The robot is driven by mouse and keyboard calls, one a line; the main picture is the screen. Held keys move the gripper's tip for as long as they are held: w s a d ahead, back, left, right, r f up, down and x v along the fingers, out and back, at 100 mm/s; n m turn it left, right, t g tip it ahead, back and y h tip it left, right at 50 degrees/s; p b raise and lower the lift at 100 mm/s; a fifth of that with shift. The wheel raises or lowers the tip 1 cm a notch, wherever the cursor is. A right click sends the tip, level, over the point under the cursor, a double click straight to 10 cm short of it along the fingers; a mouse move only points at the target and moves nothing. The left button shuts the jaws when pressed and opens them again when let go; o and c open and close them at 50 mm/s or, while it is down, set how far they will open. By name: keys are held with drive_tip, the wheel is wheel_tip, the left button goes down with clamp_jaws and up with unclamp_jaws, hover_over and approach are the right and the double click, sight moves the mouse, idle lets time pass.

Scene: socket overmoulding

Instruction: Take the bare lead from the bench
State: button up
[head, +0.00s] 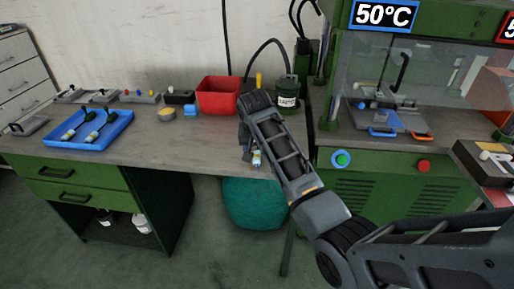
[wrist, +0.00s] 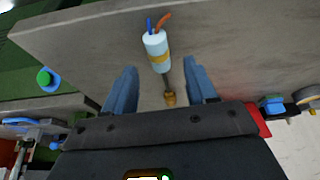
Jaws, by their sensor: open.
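The bare lead (wrist: 157,50) lies on the bench (wrist: 90,45). It has a pale cylindrical body with a yellow band, blue and orange wires at one end, and a dark stem with a brass-coloured tip at the other. In the wrist view my gripper (wrist: 160,68) is open, with one blue finger on each side of the lead's stem. I see no finger touching it. In the head view my gripper (head: 248,148) is low over the bench's front edge, and the lead (head: 257,160) shows partly beside it.
A blue tray (head: 118,133) with two similar pieces is at the left of the bench. A red bin (head: 217,96), a dark green canister (head: 287,92) and small parts stand along the back. A green press (head: 385,165) is at the right, a teal bin (head: 252,205) below.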

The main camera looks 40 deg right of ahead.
sight(257, 153)
drive_tip(key=shift+x, duration=1.55)
drive_tip(key=shift+w, duration=0.1)
clamp_jaws()
